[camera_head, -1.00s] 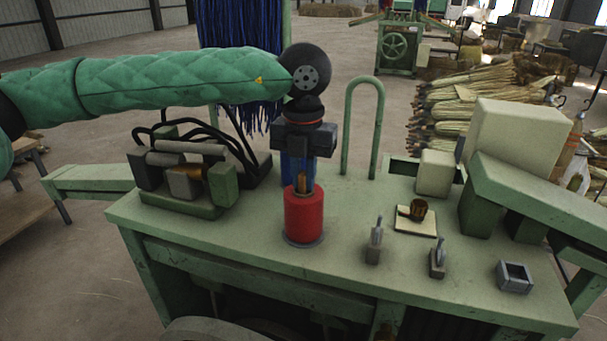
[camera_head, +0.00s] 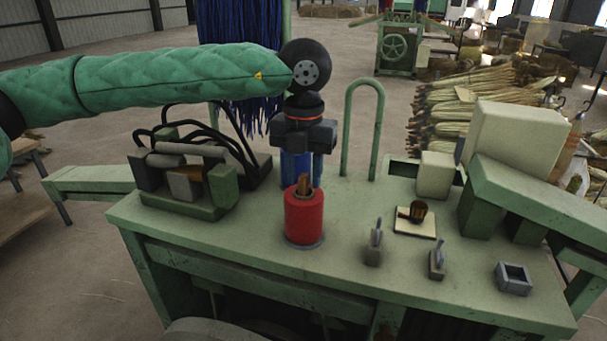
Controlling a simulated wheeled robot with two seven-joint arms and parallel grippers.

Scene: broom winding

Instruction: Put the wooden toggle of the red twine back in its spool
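The red twine spool (camera_head: 304,219) stands upright on a round base plate on the green bench. The brown wooden toggle (camera_head: 304,185) stands in the top of the spool, its upper end sticking out with a slight tilt. My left gripper (camera_head: 302,178) points down just above and behind the toggle. Its blue fingers look spread apart, with nothing visible held between them. The toggle's lower part is hidden inside the spool. My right gripper is not in view.
A machine block with black hoses (camera_head: 184,184) stands left of the spool. A green hoop (camera_head: 379,130) rises behind. Two small levers (camera_head: 374,245), a square socket (camera_head: 514,278) and a pale plate with a brown knob (camera_head: 416,224) are to the right.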

